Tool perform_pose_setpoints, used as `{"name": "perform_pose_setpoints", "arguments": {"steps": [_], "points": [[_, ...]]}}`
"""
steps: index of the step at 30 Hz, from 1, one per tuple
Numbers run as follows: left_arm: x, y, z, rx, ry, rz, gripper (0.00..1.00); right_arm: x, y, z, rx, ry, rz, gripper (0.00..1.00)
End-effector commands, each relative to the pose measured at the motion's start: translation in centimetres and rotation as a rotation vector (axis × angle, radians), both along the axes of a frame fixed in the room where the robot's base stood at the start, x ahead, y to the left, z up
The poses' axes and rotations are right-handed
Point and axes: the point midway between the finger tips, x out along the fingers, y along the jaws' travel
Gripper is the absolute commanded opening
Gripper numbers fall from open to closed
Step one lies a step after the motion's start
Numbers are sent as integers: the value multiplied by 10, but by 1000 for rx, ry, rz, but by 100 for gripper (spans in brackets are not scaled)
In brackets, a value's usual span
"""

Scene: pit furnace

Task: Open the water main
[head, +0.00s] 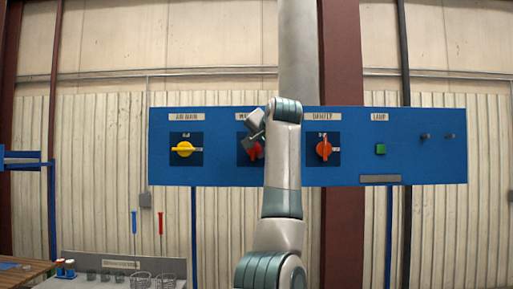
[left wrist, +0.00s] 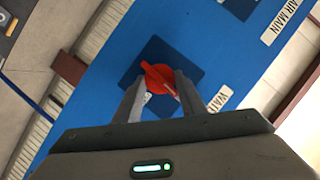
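The water main switch is a red rotary knob (head: 255,150) on a dark square plate on the blue panel, partly hidden by my left arm in the head view. Its label above is mostly covered. In the left wrist view the red knob (left wrist: 157,78) shows, its handle lying diagonally. My left gripper (left wrist: 159,85) is open, with one finger on each side of the knob; whether either finger touches it I cannot tell. In the head view the left gripper (head: 257,134) is right at the knob. My right gripper is not in view.
The blue panel (head: 430,160) also carries a yellow air main knob (head: 183,149) at left, a red-orange damper knob (head: 324,149) at right and a green lamp button (head: 380,149). A grey bench (head: 120,263) with tools stands at lower left.

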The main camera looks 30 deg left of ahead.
Motion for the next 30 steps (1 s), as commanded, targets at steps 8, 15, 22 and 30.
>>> {"name": "perform_pose_setpoints", "arguments": {"steps": [8,15,22,30], "points": [[0,0,-1,18,11,0,15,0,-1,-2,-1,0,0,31],[0,0,-3,93,57,0,15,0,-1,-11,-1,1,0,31],[1,-1,-7,231,142,1,15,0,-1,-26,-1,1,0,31],[1,-2,-11,443,272,2,15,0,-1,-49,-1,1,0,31]]}}
